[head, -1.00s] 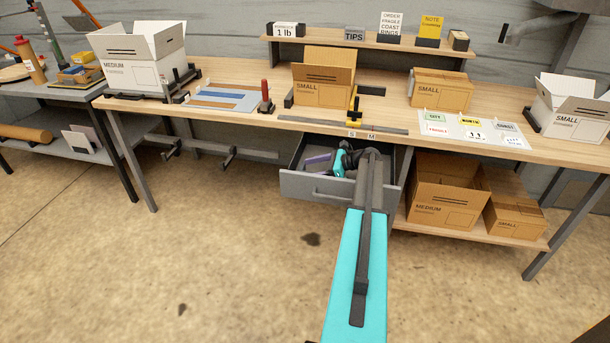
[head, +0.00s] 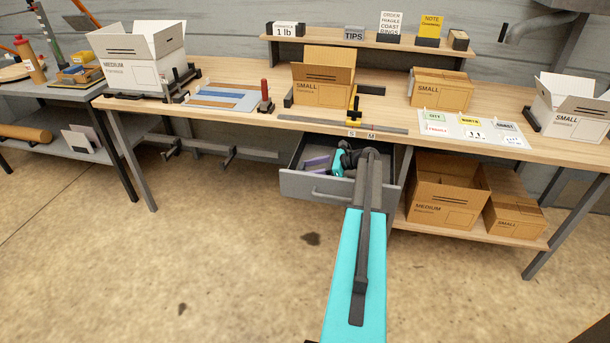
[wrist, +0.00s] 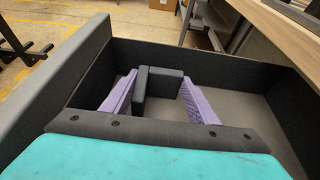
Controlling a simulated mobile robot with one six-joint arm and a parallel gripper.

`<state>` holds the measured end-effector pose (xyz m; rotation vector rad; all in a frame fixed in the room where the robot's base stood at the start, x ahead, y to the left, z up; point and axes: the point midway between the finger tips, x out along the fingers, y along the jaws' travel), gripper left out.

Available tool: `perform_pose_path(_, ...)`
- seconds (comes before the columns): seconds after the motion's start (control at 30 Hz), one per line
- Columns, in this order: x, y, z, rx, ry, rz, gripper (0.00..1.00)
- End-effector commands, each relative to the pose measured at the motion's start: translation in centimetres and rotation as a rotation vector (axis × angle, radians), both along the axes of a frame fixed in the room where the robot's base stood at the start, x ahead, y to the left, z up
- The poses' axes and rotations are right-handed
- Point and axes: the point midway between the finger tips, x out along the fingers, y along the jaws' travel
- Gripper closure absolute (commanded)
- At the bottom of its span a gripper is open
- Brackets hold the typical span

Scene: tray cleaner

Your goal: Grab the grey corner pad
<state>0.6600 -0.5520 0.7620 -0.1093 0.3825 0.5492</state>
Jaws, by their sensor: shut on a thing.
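The grey corner pad (wrist: 160,74) is a dark, L-shaped block inside the open drawer (head: 318,187). In the wrist view it sits between the two purple fingers of my gripper (wrist: 159,80), one finger against each side. My gripper is shut on the pad, low inside the drawer. Whether the pad touches the drawer floor is hard to tell.
The drawer's dark walls (wrist: 215,57) stand close around my gripper. The workbench (head: 225,117) overhangs the drawer's back. The floor in front is clear.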

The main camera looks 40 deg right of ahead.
Motion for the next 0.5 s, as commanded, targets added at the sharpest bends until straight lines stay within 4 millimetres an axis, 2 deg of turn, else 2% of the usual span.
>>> perform_pose_path(0.27, 0.0, 0.0, 0.5, -0.001, -0.001, -0.001, 0.67)
perform_pose_path(0.5, -0.1, 0.0, 2.8, -0.002, -0.001, -0.001, 0.67)
